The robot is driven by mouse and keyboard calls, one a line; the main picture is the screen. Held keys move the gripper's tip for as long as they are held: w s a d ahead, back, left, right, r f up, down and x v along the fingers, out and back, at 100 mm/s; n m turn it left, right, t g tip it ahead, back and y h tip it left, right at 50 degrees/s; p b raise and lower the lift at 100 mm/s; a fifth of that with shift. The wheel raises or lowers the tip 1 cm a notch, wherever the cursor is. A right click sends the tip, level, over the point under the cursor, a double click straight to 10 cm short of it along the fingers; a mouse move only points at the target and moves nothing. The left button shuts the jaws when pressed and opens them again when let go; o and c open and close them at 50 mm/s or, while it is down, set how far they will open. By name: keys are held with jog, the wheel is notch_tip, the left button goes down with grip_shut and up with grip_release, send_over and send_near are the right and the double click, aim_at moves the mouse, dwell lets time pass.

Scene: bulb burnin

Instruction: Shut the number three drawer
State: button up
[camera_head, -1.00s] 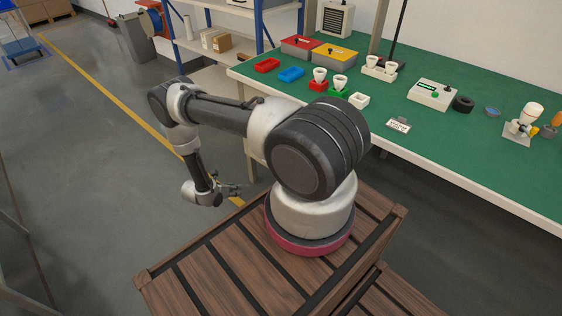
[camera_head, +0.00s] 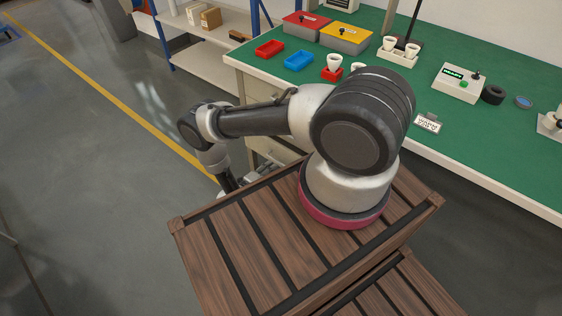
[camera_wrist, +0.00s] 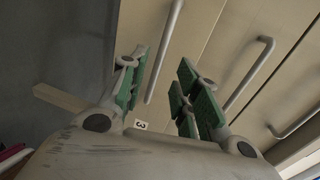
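The number three drawer (camera_wrist: 188,45) shows in the wrist view as a beige front with a long grey bar handle (camera_wrist: 164,52) and a small white "3" label (camera_wrist: 141,126). My gripper (camera_wrist: 168,88) is open, its green-padded fingers apart with nothing gripped between them. The fingers are in front of the drawer fronts, near the handle; I cannot tell whether they touch. How far the drawer stands out is unclear. In the head view the drawer unit (camera_head: 268,152) is under the bench, and my gripper is mostly hidden behind my arm and base.
Two more bar handles (camera_wrist: 250,75) show on neighbouring drawer fronts. The green bench (camera_head: 465,128) above holds trays, bulb holders and a control box (camera_head: 458,84). A shelf rack (camera_head: 205,55) stands behind it. The grey floor at left (camera_head: 90,180) is clear.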

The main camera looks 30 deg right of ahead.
aim_at(279, 162)
jog(key=x, duration=0.7)
grip_shut()
